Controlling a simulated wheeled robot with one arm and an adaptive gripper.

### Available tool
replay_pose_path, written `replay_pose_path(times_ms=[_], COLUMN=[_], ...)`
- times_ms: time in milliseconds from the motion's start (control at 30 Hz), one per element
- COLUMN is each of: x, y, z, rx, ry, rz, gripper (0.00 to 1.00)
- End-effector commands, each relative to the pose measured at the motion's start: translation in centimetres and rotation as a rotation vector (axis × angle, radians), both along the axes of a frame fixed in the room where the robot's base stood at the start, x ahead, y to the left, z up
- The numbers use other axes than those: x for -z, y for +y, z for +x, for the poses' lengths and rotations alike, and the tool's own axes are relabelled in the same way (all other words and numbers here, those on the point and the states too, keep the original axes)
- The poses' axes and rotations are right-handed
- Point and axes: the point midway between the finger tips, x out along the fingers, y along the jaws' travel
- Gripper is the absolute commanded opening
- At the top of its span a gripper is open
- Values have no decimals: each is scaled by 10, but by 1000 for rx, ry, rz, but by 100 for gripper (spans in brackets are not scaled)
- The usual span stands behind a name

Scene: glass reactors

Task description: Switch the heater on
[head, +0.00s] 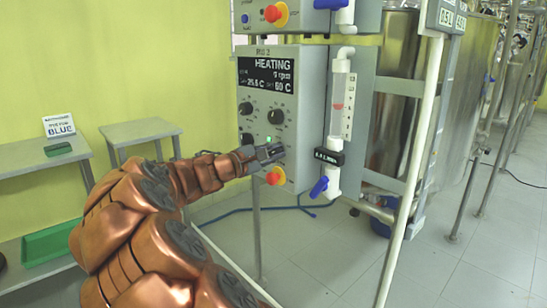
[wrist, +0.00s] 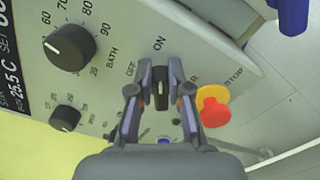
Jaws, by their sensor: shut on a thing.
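The heater control box (head: 308,110) is a grey panel with a lit display (head: 266,75) reading HEATING, 25.5 C and a set value of 60 C. A small green light (head: 269,139) glows low on it. My gripper (head: 272,152) reaches the lower panel. In the wrist view my gripper (wrist: 160,84) is shut on the black switch knob (wrist: 161,96), one finger on each side. The knob's pale mark points up in the picture, towards the ON label (wrist: 160,43); the OFF label (wrist: 131,68) is to its left. The fingers partly hide the knob.
A red and yellow stop button (wrist: 213,106) sits close to the right finger. Two black dials (wrist: 70,47) are at left. A flow tube (head: 341,105) with a blue valve handle (head: 319,187) stands right of the panel. A side table (head: 140,131) is at left.

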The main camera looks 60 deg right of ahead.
Motion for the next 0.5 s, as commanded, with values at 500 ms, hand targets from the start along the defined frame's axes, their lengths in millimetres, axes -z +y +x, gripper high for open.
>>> replay_pose_path(times_ms=[500], x=[-2], y=[-1], z=[-1], rx=[1], ry=[-31], rz=[-14], gripper=[0])
